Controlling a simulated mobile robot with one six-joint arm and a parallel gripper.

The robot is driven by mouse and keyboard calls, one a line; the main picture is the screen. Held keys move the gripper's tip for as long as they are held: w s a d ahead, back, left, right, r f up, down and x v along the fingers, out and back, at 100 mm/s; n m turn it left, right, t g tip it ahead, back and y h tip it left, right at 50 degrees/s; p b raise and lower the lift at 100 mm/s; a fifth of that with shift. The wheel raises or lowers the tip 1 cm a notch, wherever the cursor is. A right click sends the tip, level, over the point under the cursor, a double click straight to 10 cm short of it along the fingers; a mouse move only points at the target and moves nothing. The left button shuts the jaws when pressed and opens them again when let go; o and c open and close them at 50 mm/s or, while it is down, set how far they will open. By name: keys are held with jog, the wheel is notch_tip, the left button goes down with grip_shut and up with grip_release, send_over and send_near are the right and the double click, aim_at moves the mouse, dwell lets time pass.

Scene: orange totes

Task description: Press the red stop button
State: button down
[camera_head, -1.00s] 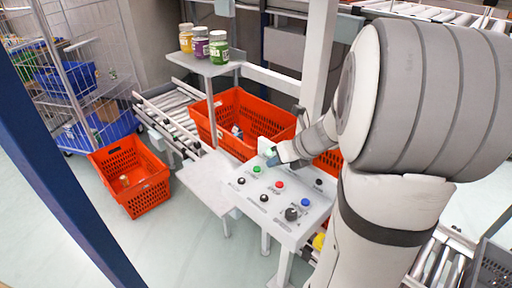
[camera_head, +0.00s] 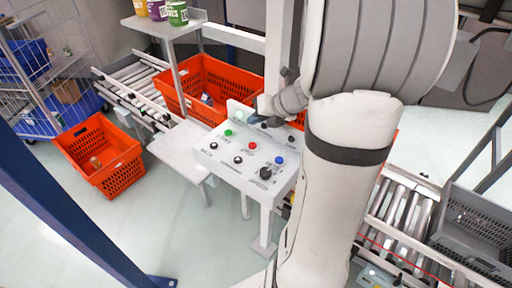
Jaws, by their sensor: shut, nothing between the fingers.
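The red stop button (camera_head: 253,146) sits near the middle of the sloped white control panel (camera_head: 222,160). A green button (camera_head: 228,133) is to its left and a blue button (camera_head: 279,160) to its right. Black knobs, including a larger one (camera_head: 265,173), are on the same panel. My gripper (camera_head: 256,115) is shut and empty. It is at the panel's back edge, above and behind the red button in the picture, apart from it. My arm covers the area right of the panel. The fingertips are small and partly dark in this view.
An orange tote (camera_head: 205,84) stands on the roller conveyor behind the panel. Another orange tote (camera_head: 100,152) is on the floor at left. Jars (camera_head: 177,13) stand on a shelf. A white post (camera_head: 280,50) rises behind my gripper. A grey crate (camera_head: 470,225) is at right.

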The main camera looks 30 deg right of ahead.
jog(key=b, duration=0.5)
send_over(256, 146)
notch_tip(256, 146, down, 5)
jog(key=shift+s+a+f, duration=0.1)
jog(key=shift+s, duration=0.05)
jog(key=shift+f, duration=0.75)
jog(key=shift+f, duration=0.15)
dwell(0.8)
jog(key=shift+f, duration=0.3)
jog(key=shift+f+b, duration=0.5)
dwell(0.5)
jog(key=shift+r, duration=0.1)
jog(key=shift+r+p, duration=0.85)
jog(key=shift+p, duration=0.15)
